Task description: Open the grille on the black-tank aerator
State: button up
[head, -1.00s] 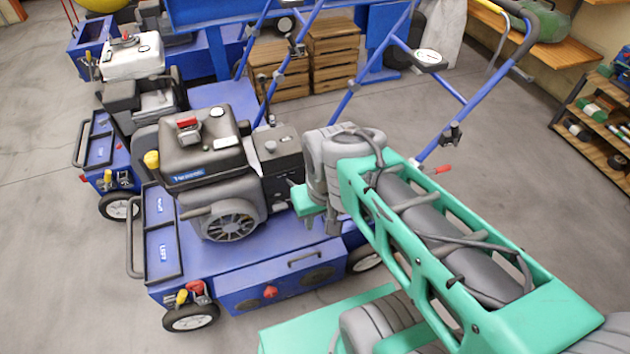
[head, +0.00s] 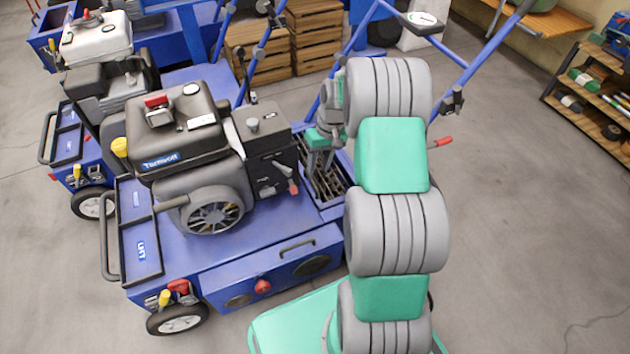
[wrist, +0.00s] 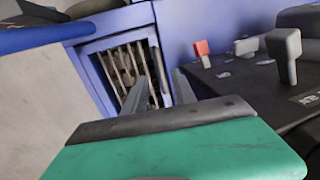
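The black-tank aerator (head: 175,130) is the nearer blue machine, with a black tank and engine on its deck. Its barred grille (head: 326,184) sits in a blue-framed recess at the deck's right end, partly behind my arm. In the wrist view the grille (wrist: 118,66) shows light slats inside a blue frame, ahead and left of centre. The fingers point at the grille's right side; contact cannot be told. In the head view my gripper (head: 319,160) is just above the grille.
A white-tank aerator (head: 95,45) stands behind at the left. A control panel with a red lever (wrist: 202,50) and a grey lever (wrist: 285,48) lies right of my fingers. Blue handlebars (head: 455,60) rise behind my arm. Wooden crates (head: 315,40) stand behind. Floor is clear at right.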

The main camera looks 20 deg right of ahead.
aim_at(315, 179)
jog(key=f+b, duration=0.1)
jog(key=f, duration=0.2)
jog(key=a+f+b, duration=0.1)
jog(key=f, duration=0.2)
jog(key=shift+a+f, duration=0.15)
jog(key=shift+f, duration=0.05)
jog(key=shift+r, duration=0.1)
grip_shut()
dwell(0.9)
